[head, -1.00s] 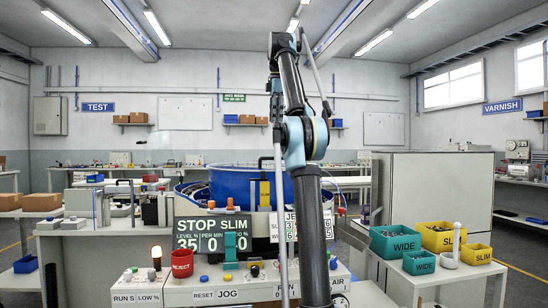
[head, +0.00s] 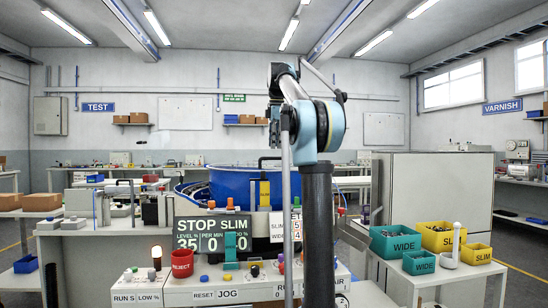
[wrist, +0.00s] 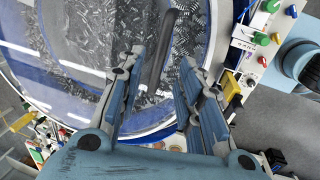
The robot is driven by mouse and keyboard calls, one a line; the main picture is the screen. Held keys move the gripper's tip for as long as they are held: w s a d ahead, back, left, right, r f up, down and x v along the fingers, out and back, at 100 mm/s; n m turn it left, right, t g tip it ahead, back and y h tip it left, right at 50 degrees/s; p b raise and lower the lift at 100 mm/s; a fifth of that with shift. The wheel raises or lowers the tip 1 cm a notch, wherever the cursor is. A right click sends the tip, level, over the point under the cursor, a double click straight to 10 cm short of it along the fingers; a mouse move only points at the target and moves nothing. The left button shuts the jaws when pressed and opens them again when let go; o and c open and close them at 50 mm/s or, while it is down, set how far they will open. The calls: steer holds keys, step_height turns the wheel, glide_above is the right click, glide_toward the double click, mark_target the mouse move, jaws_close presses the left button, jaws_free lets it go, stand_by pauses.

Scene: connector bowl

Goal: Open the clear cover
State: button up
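The clear cover (wrist: 50,70) lies over the bowl in the wrist view, with many small metal parts showing through it. A dark bar-shaped handle (wrist: 158,50) runs between my fingers in the picture; it also shows above the bowl's rim in the head view (head: 269,159). My gripper (wrist: 161,60) is open, its two fingers on either side of the bar. In the head view my gripper (head: 274,138) points down above the handle. I cannot tell how far the fingertips are from the bar. The cover's clear pane is hard to make out in the head view.
The blue bowl (head: 234,184) stands behind the control panel (head: 210,292) with its buttons and signs. Yellow (head: 438,241) and green bins (head: 392,246) stand on a table to the right. A grey cabinet (head: 440,190) stands behind them.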

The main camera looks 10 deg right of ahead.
steer(key=shift+w+f, duration=0.25)
steer(key=shift+f, duration=1.05)
steer(key=shift+w+f, duration=0.25)
steer(key=shift+f, duration=1.05)
jaws_close()
